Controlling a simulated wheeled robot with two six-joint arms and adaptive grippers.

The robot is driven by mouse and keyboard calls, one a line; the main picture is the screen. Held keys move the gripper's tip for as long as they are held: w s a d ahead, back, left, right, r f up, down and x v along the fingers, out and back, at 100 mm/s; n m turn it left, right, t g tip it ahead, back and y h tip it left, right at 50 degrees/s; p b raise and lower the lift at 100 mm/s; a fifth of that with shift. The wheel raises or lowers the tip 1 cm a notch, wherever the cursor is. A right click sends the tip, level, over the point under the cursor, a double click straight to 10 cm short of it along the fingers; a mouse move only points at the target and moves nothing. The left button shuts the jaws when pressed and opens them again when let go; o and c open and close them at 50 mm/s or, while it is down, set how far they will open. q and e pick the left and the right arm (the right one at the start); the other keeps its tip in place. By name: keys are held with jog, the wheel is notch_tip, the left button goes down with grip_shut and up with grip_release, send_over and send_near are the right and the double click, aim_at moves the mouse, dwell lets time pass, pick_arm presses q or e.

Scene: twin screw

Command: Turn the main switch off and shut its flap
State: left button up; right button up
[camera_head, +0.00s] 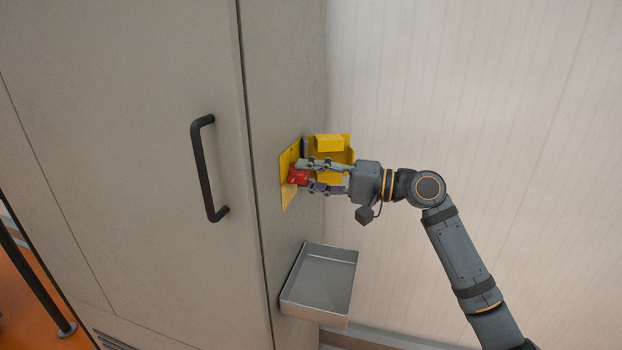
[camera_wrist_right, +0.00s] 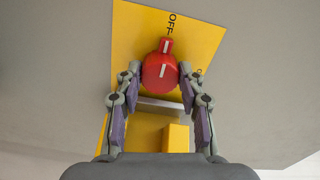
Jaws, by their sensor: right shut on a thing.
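The main switch is a red knob (camera_head: 299,176) on a yellow plate (camera_head: 287,160) on the side of a grey cabinet. In the right wrist view the knob (camera_wrist_right: 160,74) has a white mark pointing up toward the word OFF on the plate (camera_wrist_right: 137,40). My right gripper (camera_head: 303,175) is shut on the knob, one finger on each side. The yellow flap (camera_head: 329,143) stands open, out from the cabinet side, partly hidden behind the gripper. It also shows in the wrist view (camera_wrist_right: 147,130) between the fingers. My left gripper is not in view.
A grey metal tray (camera_head: 340,268) juts from the cabinet side below the switch. The cabinet front has a black handle (camera_head: 205,170). A pale wall (camera_head: 480,100) stands behind, with open room to the right of the cabinet.

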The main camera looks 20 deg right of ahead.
jog(key=shift+f, duration=0.1)
jog(key=o, duration=1.2)
jog(key=shift+d, duration=0.1)
jog(key=shift+v, duration=3.65)
jog(key=shift+s, duration=0.15)
